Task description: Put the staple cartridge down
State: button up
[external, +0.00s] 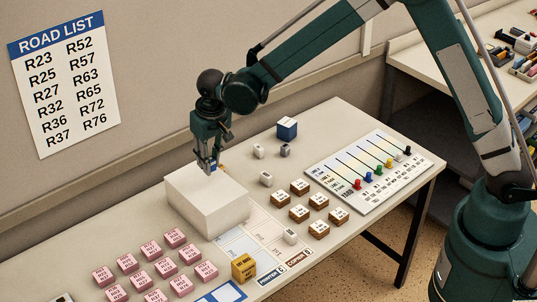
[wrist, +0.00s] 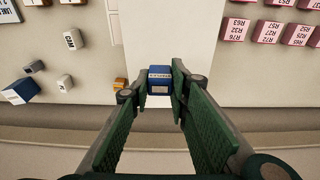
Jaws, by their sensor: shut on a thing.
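My gripper (external: 212,166) is shut on a small blue block with a pale label (wrist: 160,80), which appears to be the staple cartridge; the print is too small to read. In the wrist view the block sits between the two green fingertips (wrist: 159,84). The gripper points down over the back part of a large white box (external: 207,200), whose pale top (wrist: 165,28) shows beneath the block. In the external view the fingers mostly hide the block. I cannot tell whether it touches the box top.
Several pink blocks (external: 174,237) stand left of the box. Several brown blocks (external: 299,187), small grey and white blocks (external: 266,178), a blue cube (external: 287,129) and a slider board (external: 368,171) lie to the right. A yellow block (external: 244,267) stands in front, near the printed cards (external: 270,272).

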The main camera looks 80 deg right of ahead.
aim_at(212, 184)
jog(key=shift+f, duration=0.9)
jog(key=shift+f, duration=1.9)
jog(key=shift+f, duration=0.15)
jog(key=o, duration=0.9)
jog(key=shift+c, duration=0.2)
notch_tip(212, 184, up, 12)
jog(key=s+a, duration=0.1)
jog(key=shift+s+a, duration=0.15)
